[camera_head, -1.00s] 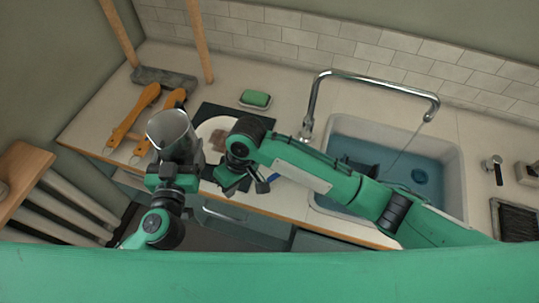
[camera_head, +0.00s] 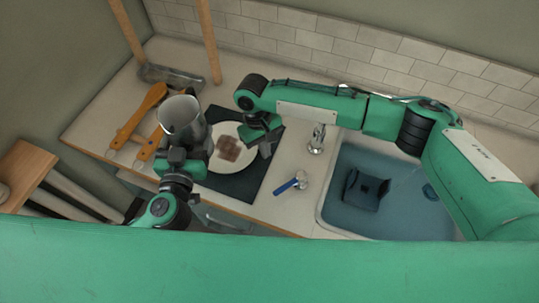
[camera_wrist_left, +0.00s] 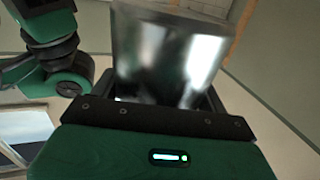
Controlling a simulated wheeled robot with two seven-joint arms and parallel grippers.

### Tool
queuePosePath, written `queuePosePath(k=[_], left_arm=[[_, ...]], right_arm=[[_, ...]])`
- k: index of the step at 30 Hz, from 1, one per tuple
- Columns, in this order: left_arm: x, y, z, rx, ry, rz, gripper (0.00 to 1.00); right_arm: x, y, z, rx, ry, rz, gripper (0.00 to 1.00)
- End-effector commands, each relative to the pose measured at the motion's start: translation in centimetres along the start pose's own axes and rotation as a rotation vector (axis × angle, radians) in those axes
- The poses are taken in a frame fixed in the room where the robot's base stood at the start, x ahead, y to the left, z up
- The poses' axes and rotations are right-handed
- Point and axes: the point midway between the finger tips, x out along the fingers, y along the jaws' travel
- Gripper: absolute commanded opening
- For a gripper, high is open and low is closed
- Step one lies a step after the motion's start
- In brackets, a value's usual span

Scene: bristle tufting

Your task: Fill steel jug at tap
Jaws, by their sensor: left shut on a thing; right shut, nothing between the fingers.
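The steel jug (camera_head: 183,118) is upright over the left part of the counter in the head view. My left gripper (camera_head: 183,150) is shut on it, and the jug also fills the middle of the left wrist view (camera_wrist_left: 165,55). The jug's inside is too small to read. My right gripper (camera_head: 266,146) is shut and empty, over the right side of the plate, a little right of the jug. The tap base (camera_head: 317,138) stands behind the sink's left end; my right arm hides most of its spout.
A white plate (camera_head: 243,168) with a brown patch lies on a dark mat (camera_head: 228,186). A blue-handled tool (camera_head: 290,184) lies on the counter left of the sink. Orange-handled tools (camera_head: 146,107) lie at left. A dark blue item (camera_head: 366,190) is in the water.

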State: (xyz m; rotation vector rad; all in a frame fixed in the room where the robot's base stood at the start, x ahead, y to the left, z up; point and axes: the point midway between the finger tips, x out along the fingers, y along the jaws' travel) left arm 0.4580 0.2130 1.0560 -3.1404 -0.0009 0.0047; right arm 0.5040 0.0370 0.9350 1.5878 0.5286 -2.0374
Motion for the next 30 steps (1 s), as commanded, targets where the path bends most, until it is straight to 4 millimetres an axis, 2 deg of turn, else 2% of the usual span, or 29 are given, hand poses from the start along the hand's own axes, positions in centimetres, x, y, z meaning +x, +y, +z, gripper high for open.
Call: queuePosePath(k=[13, 15, 21, 30], left_arm=[[0.0, 0.0, -3.1, 0.000, 0.003, 0.000, 0.44], [0.0, 0.0, -4.0, 0.000, 0.003, 0.000, 0.44], [0.0, 0.0, -5.0, 0.000, 0.003, 0.000, 0.44], [0.0, 0.0, -5.2, 0.000, 0.003, 0.000, 0.44]], right_arm=[[8.5, 0.0, 0.3, 0.000, -0.001, 0.001, 0.00], [8.3, 0.1, 1.5, -0.002, 0.000, 0.001, 0.00], [9.0, 0.1, 3.3, -0.001, 0.000, 0.000, 0.00], [9.5, 0.0, 3.9, 0.000, 0.001, -0.001, 0.00]])
